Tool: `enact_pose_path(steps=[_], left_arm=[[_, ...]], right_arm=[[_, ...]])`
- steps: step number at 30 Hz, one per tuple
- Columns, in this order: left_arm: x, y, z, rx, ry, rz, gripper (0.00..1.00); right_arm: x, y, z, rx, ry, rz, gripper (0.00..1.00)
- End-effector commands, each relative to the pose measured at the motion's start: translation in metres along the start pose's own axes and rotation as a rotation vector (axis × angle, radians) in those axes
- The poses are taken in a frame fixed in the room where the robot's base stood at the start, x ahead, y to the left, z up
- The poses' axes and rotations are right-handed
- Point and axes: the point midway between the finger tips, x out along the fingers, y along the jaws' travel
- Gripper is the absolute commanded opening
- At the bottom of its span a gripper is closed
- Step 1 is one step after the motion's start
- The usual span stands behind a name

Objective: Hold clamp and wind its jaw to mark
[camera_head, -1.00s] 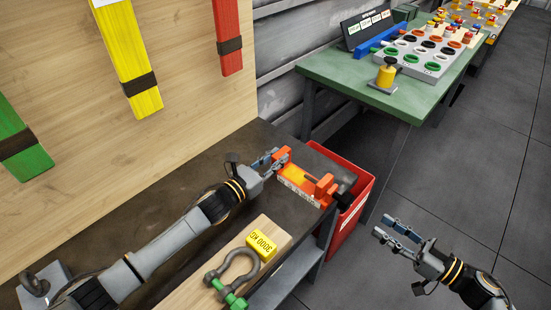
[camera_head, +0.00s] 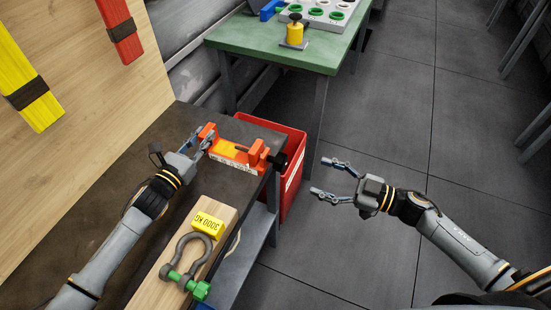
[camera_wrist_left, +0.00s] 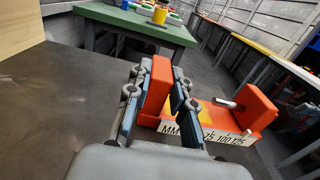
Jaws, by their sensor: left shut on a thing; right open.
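The orange clamp (camera_head: 233,154) lies on the dark bench top near its right edge, with a yellow bed and a white scale strip along its side. Its black screw knob (camera_head: 279,160) sticks out at the right end, past the bench edge. My left gripper (camera_head: 203,139) is shut on the clamp's left upright jaw; the left wrist view shows this orange jaw (camera_wrist_left: 157,88) between both fingers. The scale (camera_wrist_left: 215,137) shows millimetre numbers there; the mark itself is too small to tell. My right gripper (camera_head: 333,177) is open and empty over the floor, right of the clamp and apart from it.
A red bin (camera_head: 290,180) stands on the floor right against the bench. A green table (camera_head: 265,45) stands behind.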

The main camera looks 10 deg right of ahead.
Motion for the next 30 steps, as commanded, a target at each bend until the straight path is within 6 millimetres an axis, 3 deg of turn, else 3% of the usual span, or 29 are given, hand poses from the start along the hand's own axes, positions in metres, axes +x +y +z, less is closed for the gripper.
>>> enact_pose_path(steps=[30], left_arm=[[-0.0002,-0.0003,-0.0008,0.000,0.001,0.000,0.00]], right_arm=[[0.0012,0.0003,-0.0015,-2.087,0.003,0.003,0.66]])
